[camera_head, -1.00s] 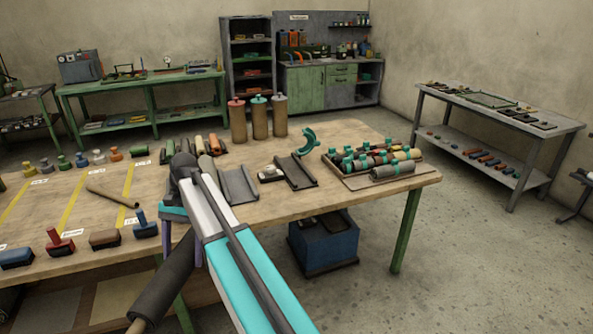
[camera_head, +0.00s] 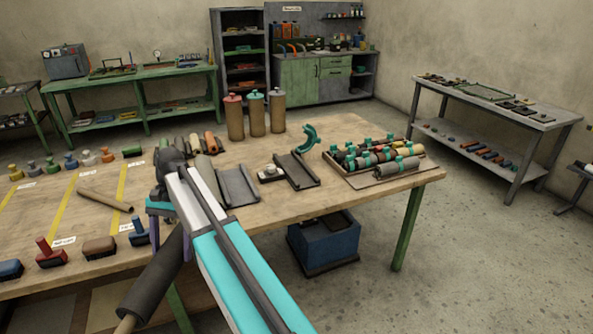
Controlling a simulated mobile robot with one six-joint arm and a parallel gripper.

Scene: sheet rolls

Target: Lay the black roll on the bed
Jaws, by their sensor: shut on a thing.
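The black roll (camera_head: 153,283) is a dark cylinder with a pale wooden core end at its lower left. It hangs slantwise in front of the table's near edge. My gripper (camera_head: 170,236) is shut on its upper end, and the arm partly hides the grip. Two dark grey, channel-shaped beds lie on the table: one (camera_head: 238,186) just right of my gripper, the other (camera_head: 297,171) farther right, with a teal curved clamp (camera_head: 309,138) at its far end. Both look empty. I cannot tell which one is the task's bed.
Several rolls lie in a tray (camera_head: 378,180) at the table's right and in a row (camera_head: 203,143) behind my arm. Three tall brown cylinders (camera_head: 255,117) stand at the back. Stamps and a pale rod (camera_head: 104,199) occupy the left. A blue bin (camera_head: 325,243) is under the table.

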